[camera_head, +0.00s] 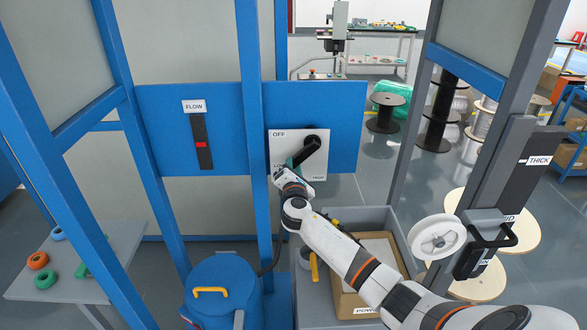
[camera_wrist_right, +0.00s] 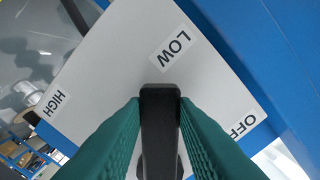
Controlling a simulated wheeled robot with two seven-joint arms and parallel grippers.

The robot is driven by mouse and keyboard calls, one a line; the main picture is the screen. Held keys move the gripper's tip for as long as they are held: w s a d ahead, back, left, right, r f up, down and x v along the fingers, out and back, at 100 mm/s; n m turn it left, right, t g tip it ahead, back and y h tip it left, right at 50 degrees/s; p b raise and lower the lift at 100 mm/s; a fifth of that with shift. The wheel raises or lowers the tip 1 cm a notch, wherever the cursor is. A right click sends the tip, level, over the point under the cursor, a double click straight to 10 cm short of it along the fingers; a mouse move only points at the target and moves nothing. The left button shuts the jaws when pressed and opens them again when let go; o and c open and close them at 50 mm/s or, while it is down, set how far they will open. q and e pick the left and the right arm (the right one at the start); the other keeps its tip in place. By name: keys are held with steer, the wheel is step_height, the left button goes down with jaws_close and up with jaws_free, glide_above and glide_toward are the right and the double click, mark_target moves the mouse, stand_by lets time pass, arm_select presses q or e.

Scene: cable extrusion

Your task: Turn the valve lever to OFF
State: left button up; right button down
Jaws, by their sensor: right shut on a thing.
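The valve lever (camera_head: 309,150) is a black handle on a white dial plate (camera_head: 284,143) fixed to a blue panel. The plate reads OFF at the top left, LOW at the left and HIGH at the bottom right. The lever slants down and left from its pivot, its end towards LOW. My right gripper (camera_head: 292,164) is at the lever's lower end and partly hides the LOW label. In the right wrist view, the green finger pads close on both sides of the black lever (camera_wrist_right: 160,120), which points at the LOW label (camera_wrist_right: 170,50). My left gripper is out of view.
A FLOW gauge (camera_head: 201,140) with a red mark is on the panel's left. Blue frame posts (camera_head: 254,130) stand close to the dial. Below are a blue drum (camera_head: 221,285) and a grey bin (camera_head: 375,216) holding a cardboard box. A control lever labelled THICK stands at right.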

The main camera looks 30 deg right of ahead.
steer(key=shift+a, duration=0.1)
steer(key=r+m+b, duration=0.1)
steer(key=m, duration=0.1)
steer(key=w+a+r+m+b, duration=0.1)
steer(key=m, duration=0.1)
steer(key=shift+a+r, duration=0.15)
steer(key=shift+r, duration=0.05)
steer(key=m, duration=0.1)
steer(key=r+m, duration=0.1)
steer(key=shift+a+r+m, duration=0.2)
steer(key=shift+r+m, duration=0.05)
steer(key=shift+m, duration=0.05)
steer(key=shift+w+r+m+b, duration=0.1)
steer(key=shift+r+m+b, duration=0.3)
steer(key=shift+r+m, duration=0.6)
steer(key=shift+f+m, duration=0.1)
steer(key=shift+m, duration=0.2)
steer(key=c, duration=1.2)
jaws_free()
steer(key=shift+o, duration=0.2)
steer(key=shift+a, duration=0.1)
